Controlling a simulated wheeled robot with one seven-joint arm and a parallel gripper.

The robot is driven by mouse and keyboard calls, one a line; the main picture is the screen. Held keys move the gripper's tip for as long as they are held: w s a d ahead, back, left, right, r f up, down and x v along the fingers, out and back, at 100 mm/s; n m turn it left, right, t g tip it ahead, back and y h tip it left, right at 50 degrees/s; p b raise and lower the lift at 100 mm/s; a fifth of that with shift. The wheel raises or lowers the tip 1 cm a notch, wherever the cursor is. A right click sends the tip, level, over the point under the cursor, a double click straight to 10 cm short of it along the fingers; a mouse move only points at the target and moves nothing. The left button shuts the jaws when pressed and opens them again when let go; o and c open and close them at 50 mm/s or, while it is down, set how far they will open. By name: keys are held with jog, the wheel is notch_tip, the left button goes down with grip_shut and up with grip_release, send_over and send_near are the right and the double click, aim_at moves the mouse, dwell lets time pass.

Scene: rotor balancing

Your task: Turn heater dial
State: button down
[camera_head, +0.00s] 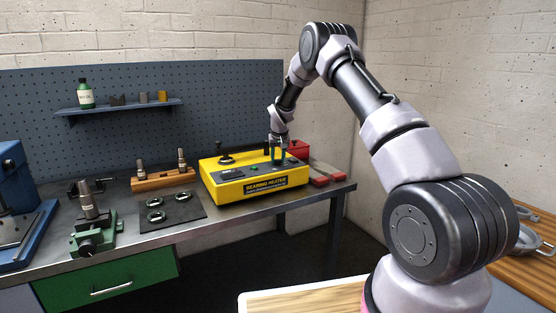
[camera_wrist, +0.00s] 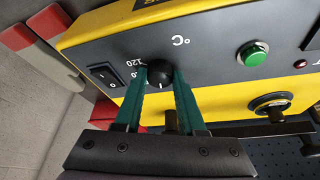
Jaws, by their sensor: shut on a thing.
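The yellow bearing heater (camera_head: 250,182) stands on the workbench in the head view, its name on the front face. In the wrist view the heater's black dial (camera_wrist: 160,76) sits on the grey panel, with a white pointer mark and the printed marks "120" and "°C" close by. My gripper (camera_wrist: 161,80) has its green fingers shut on the dial, one finger on each side. In the head view my gripper (camera_head: 278,155) reaches down onto the right part of the heater's top; the dial is hidden there.
A black rocker switch (camera_wrist: 103,75) and a green button (camera_wrist: 253,53) flank the dial. Red blocks (camera_head: 328,180) lie right of the heater. A dark mat (camera_head: 190,212) with several rings and a wooden holder (camera_head: 163,180) are to its left.

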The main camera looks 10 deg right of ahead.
jog(key=m+h, duration=0.1)
jog(key=m, duration=0.2)
jog(key=m+h, duration=0.1)
jog(key=m, duration=0.2)
jog(key=shift+a+g, duration=0.2)
jog(key=shift+g, duration=0.1)
dwell(0.4)
jog(key=c, duration=0.5)
grip_release()
jog(key=v, duration=1)
jog(key=shift+a+r, duration=0.2)
jog(key=shift+r, duration=0.2)
